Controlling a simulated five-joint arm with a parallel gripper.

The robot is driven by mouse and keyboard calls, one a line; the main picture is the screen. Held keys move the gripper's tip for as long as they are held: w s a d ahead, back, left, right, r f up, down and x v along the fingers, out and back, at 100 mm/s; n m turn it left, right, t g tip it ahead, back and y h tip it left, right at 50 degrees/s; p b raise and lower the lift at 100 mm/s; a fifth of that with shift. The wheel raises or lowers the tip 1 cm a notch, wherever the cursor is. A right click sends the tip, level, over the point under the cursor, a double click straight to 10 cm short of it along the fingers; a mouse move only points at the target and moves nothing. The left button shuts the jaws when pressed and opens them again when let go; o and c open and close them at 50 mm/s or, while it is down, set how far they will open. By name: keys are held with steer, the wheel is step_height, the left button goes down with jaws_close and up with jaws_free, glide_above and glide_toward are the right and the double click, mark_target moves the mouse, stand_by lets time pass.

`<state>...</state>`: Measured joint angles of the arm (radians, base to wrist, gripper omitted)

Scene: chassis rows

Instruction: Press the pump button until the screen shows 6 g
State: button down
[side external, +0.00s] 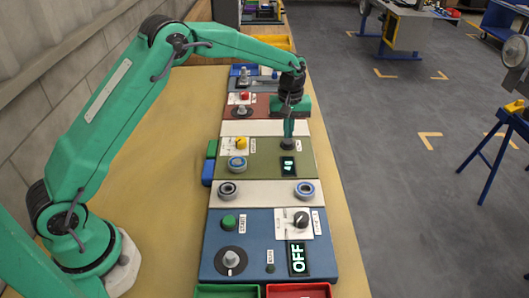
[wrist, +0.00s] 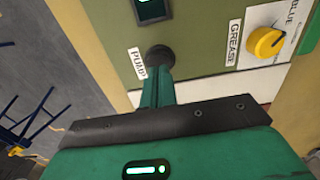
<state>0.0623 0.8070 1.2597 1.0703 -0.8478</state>
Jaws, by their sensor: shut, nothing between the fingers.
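The pump button (side external: 288,146) is a dark round button on the olive green panel (side external: 262,172), just above a small screen (side external: 289,166). In the wrist view the button (wrist: 159,54) sits beside the PUMP label (wrist: 137,62). My gripper (side external: 289,136) points down with its fingers shut and empty, and its tips are right at the button. In the wrist view my gripper (wrist: 158,78) overlaps the button's near edge; whether it is pressed down cannot be told. The screen has lit characters, too small to read surely; only its edge (wrist: 152,12) shows in the wrist view.
A yellow knob (side external: 241,143) and a blue-ringed dial (side external: 237,164) are on the same panel. A blue panel (side external: 257,226) with an OFF display (side external: 298,258) lies nearer, and a red panel (side external: 268,108) lies farther. Open wooden tabletop (side external: 165,170) is at the left.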

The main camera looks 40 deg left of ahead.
mark_target(287, 141)
step_height(287, 141, up, 11)
steer(key=shift+w+r, duration=0.15)
steer(key=shift+r, duration=0.05)
stand_by(0.8)
steer(key=shift+s+r, duration=0.2)
steer(key=shift+r, duration=0.55)
steer(key=shift+f, duration=0.15)
step_height(287, 141, down, 14)
steer(key=shift+r, duration=0.1)
stand_by(0.4)
